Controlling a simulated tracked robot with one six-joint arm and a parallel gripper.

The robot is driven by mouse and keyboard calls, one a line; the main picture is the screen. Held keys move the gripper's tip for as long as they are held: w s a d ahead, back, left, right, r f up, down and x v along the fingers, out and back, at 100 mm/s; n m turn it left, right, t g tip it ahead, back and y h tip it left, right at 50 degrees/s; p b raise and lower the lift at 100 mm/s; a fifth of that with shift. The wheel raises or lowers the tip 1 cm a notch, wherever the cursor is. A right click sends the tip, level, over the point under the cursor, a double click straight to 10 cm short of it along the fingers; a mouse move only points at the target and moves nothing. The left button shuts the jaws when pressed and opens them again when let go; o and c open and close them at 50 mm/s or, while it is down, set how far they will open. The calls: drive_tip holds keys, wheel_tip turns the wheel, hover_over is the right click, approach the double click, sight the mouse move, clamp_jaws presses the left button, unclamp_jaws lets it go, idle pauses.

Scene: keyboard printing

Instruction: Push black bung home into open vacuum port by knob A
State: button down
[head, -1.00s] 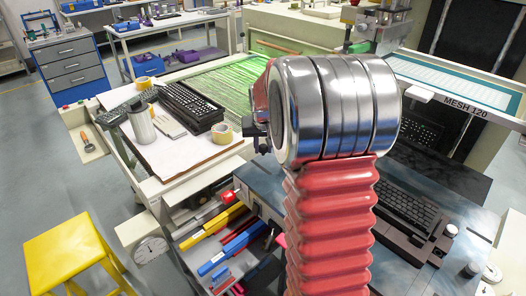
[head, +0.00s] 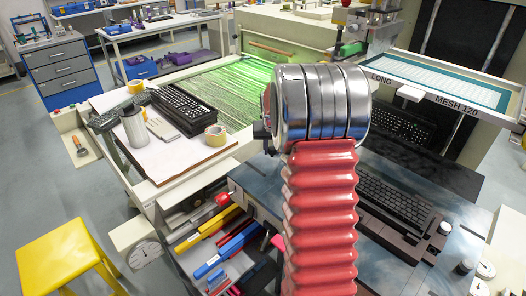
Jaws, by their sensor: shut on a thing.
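My arm, a red ribbed sleeve topped by a shiny metal joint, stands in the middle of the head view. It hides what lies behind it, and my gripper's fingertips do not show. A small dark part sticks out at the joint's left side; I cannot tell what it is. The dark blue print table (head: 405,262) spreads behind and right of the arm. Small round knobs stand near its right side, one grey-topped (head: 445,229) and one darker (head: 464,267); their letters are too small to read. I cannot make out the black bung or the open vacuum port.
A keyboard (head: 395,200) lies in a dark fixture on the table. A screen frame marked MESH 120 (head: 440,85) hangs at the upper right. A bench with keyboards and tape (head: 215,135) is at left. A tool drawer (head: 225,250) stands open; a yellow stool (head: 62,258) is at lower left.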

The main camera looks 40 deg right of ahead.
drive_tip(key=w+d+n, duration=0.1)
drive_tip(key=d, duration=0.1)
drive_tip(key=w+d, duration=0.2)
drive_tip(key=w+d+n, duration=0.1)
drive_tip(key=d, duration=0.1)
drive_tip(key=shift+w+d+f+n+t+y, duration=0.15)
drive_tip(key=shift+d+f+n+t+y, duration=0.15)
drive_tip(key=shift+d+y, duration=0.1)
drive_tip(key=w+r+n+y, duration=0.1)
drive_tip(key=n, duration=0.1)
drive_tip(key=w+r+n, duration=0.1)
drive_tip(key=r+n, duration=0.1)
drive_tip(key=shift+w+a+y, duration=0.15)
drive_tip(key=shift+w+y, duration=0.2)
drive_tip(key=shift+y, duration=0.05)
drive_tip(key=shift+f, duration=0.15)
drive_tip(key=shift+f, duration=2.6)
drive_tip(key=shift+f, duration=0.6)
